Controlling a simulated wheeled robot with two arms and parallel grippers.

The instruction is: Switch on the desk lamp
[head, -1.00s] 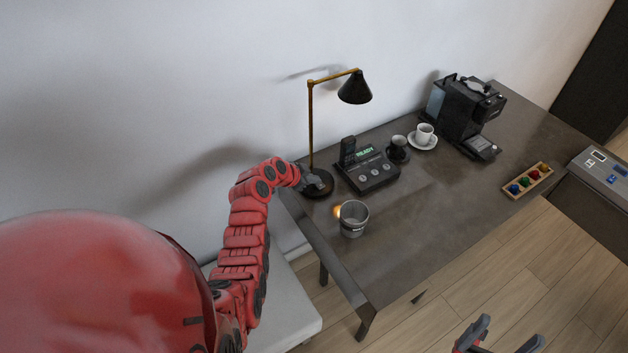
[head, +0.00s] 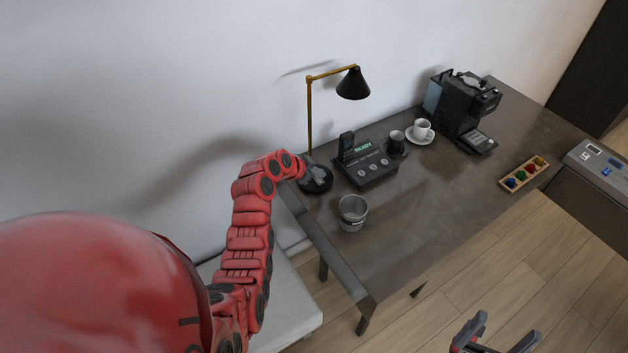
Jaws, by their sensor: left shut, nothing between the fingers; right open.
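The desk lamp stands at the desk's back left corner, with a thin brass pole, a black cone shade (head: 353,84) and a round black base (head: 322,186). No light shows from the shade; its underside is hidden. My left gripper (head: 318,174) is shut and empty, over the lamp base near the foot of the pole. I cannot tell whether its tips touch the base, and any switch there is hidden. My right gripper (head: 497,335) is open and empty, low in the picture over the floor, off the desk's front edge.
Right of the lamp is a black phone dock (head: 368,168) with a lit green display. In front stands a grey bucket (head: 352,214). Further right are a dark cup (head: 396,142), a white cup (head: 421,130), a coffee machine (head: 466,105) and a capsule tray (head: 523,174).

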